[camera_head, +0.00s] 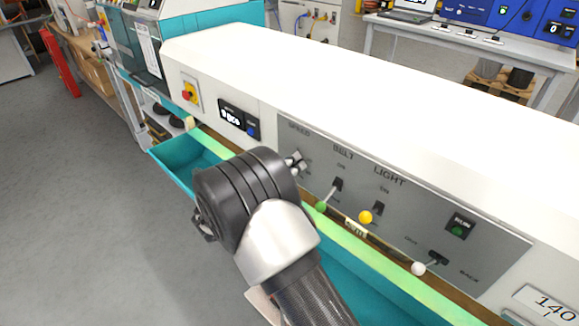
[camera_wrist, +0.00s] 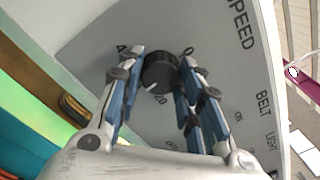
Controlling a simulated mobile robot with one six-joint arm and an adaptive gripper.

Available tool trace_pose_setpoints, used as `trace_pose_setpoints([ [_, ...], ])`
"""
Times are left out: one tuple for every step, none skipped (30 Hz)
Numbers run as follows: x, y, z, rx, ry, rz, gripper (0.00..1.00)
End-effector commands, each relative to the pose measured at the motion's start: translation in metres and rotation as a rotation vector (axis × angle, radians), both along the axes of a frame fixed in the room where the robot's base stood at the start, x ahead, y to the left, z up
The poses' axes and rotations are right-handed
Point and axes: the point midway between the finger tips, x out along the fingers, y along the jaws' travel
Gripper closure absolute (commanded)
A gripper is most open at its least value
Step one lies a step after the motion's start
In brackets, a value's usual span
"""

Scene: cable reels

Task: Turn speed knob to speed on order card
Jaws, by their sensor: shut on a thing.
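The black speed knob (camera_wrist: 159,72) sits on the grey panel (camera_wrist: 90,40) below the word SPEED, with scale numbers around it. Its white mark points down and slightly left in the wrist view, towards a number that I cannot read surely. My gripper (camera_wrist: 162,66) is shut on the knob, one finger on each side. In the head view my gripper (camera_head: 297,162) is at the panel's SPEED end, and the knob is hidden there.
Right of the knob are the BELT lever with green ball (camera_head: 320,207), the LIGHT lever with yellow ball (camera_head: 365,217) and a white-ball lever (camera_head: 418,268). A red and yellow switch (camera_head: 187,93) and a small display (camera_head: 232,116) are to the left.

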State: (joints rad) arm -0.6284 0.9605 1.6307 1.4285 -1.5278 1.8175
Motion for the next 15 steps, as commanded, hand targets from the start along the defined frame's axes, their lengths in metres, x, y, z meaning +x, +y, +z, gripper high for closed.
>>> trace_pose_setpoints([
  [-0.0001, 0.0, -0.0004, 0.016, -0.015, -0.001, 0.9],
  [-0.0001, 0.0, -0.0004, 0.024, -0.023, -0.001, 0.9],
  [-0.0001, 0.0, -0.0004, 0.035, -0.034, -0.001, 0.9],
  [-0.0001, 0.0, -0.0004, 0.042, -0.041, -0.001, 0.9],
  [-0.0001, 0.0, -0.0004, 0.048, -0.047, 0.0, 0.9],
  [-0.0001, 0.0, -0.0004, 0.055, -0.054, -0.001, 0.9],
  [-0.0001, 0.0, -0.0004, 0.06, -0.059, 0.0, 0.9],
  [-0.0001, 0.0, -0.0004, 0.063, -0.063, -0.001, 0.9],
  [-0.0001, 0.0001, -0.0003, 0.067, -0.067, -0.001, 0.9],
  [-0.0001, 0.0, -0.0004, 0.069, -0.069, -0.001, 0.9],
  [-0.0001, 0.0001, -0.0003, 0.072, -0.072, 0.0, 0.9],
  [0.0, 0.0001, -0.0004, 0.074, -0.074, 0.0, 0.9],
  [0.0, 0.0001, -0.0004, 0.075, -0.075, 0.0, 0.9],
  [-0.0001, 0.0001, -0.0003, 0.076, -0.076, 0.0, 0.9],
  [0.0, 0.0001, -0.0004, 0.076, -0.076, 0.0, 0.9],
])
